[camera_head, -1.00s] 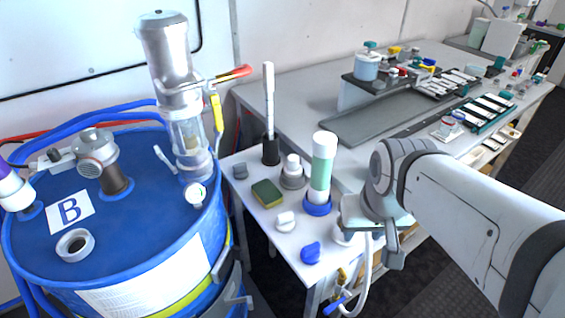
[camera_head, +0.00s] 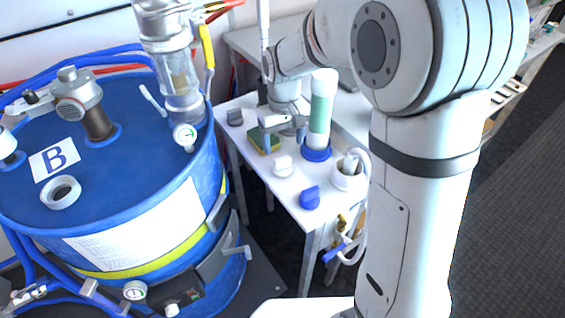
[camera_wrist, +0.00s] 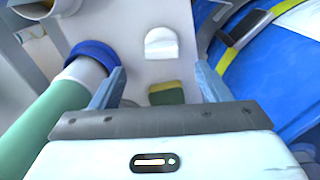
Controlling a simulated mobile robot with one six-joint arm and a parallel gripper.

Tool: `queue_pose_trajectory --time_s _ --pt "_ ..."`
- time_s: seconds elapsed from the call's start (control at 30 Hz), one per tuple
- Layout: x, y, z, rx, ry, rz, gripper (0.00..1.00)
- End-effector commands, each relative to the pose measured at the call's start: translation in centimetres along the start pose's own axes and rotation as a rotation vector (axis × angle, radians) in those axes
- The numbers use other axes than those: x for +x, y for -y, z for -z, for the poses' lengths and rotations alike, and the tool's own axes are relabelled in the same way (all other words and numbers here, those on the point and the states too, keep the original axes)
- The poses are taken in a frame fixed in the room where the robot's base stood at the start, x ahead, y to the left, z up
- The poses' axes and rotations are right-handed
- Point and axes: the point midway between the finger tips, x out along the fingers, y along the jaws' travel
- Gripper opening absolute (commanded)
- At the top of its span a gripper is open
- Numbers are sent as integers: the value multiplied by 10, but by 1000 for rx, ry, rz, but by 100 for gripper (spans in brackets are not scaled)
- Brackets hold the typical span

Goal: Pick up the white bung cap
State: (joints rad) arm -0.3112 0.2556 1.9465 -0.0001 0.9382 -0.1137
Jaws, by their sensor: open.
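The white bung cap (camera_head: 283,166) sits on the small white side table, in front of the sponge and left of the tall tube. In the wrist view the cap (camera_wrist: 161,43) lies beyond the fingertips, roughly centred between them and apart from them. My gripper (camera_head: 283,137) is above the side table, by the sponge and behind the cap. It is open and empty; both fingers (camera_wrist: 159,76) show spread apart in the wrist view. Nothing hides the cap in either view.
A tall white-green tube (camera_head: 321,115) in a blue collar stands close right of my gripper. A yellow-green sponge (camera_head: 257,143) lies under it. A blue cap (camera_head: 309,198) and white hose pot (camera_head: 346,178) are nearby. The blue drum (camera_head: 110,185) stands left.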

Motion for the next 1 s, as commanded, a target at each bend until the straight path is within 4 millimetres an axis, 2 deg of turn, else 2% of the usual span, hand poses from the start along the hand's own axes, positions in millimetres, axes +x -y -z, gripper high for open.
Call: queue_pose_trajectory --time_s 0.53,0.83,1.0 --pt "70 3 0 -3 4 1 70" --pt "75 3 0 -3 1 0 70" --pt "75 3 0 -4 1 0 57"
